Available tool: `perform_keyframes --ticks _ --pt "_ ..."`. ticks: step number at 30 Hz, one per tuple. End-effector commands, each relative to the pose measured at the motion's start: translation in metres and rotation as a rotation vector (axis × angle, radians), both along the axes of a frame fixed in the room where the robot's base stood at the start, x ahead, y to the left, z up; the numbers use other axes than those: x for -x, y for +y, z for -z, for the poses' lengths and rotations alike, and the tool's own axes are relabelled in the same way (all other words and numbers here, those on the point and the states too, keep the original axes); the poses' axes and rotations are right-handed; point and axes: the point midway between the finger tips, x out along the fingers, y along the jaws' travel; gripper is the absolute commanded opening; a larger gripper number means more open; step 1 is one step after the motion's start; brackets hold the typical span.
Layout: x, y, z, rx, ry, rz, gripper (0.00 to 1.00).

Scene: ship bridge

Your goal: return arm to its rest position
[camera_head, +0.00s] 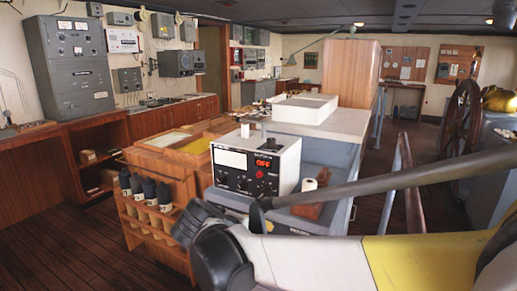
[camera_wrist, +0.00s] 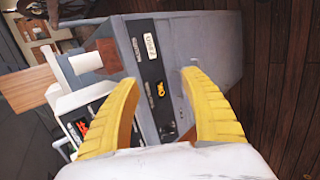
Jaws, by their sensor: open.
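My gripper (camera_wrist: 160,80) shows in the wrist view as two yellow fingers spread wide apart, with nothing between them. Beyond the fingers is the side of a grey console, tilted in that view. In the head view my arm crosses the lower right, with white and yellow covers and a grey link. My gripper's fingers are not clearly seen in the head view.
A wooden rack (camera_head: 155,225) holds dark bottles at left. A ship's wheel (camera_head: 462,117) stands at right. Wooden floor (camera_head: 60,225) is clear at lower left.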

Motion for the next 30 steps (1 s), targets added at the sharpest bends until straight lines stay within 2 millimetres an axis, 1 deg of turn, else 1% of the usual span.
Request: perform_keyframes --ticks 1,3,5,6,8,9,11,12,15,18,20,24,30 --pt "0.013 -0.033 -0.005 -0.074 0.009 0.051 0.53" --pt "0.033 -0.067 -0.008 -0.184 0.017 0.114 0.53" --pt "0.052 -0.092 -0.009 -0.279 0.016 0.170 0.53" --pt "0.065 -0.106 -0.009 -0.339 0.014 0.208 0.53" --pt "0.084 -0.124 -0.008 -0.427 0.005 0.262 0.53" --pt "0.097 -0.134 -0.007 -0.484 -0.002 0.298 0.53" --pt "0.118 -0.149 -0.004 -0.576 -0.020 0.359 0.53" --pt "0.133 -0.158 -0.001 -0.639 -0.034 0.400 0.53" --pt "0.163 -0.173 0.006 -0.788 -0.078 0.499 0.53" --pt "0.185 -0.181 0.013 -0.905 -0.122 0.577 0.53" --pt "0.194 -0.183 0.017 -0.956 -0.143 0.612 0.53" --pt "0.204 -0.185 0.021 -1.022 -0.172 0.653 0.53" --pt "0.204 -0.185 0.021 -1.027 -0.174 0.656 0.53"
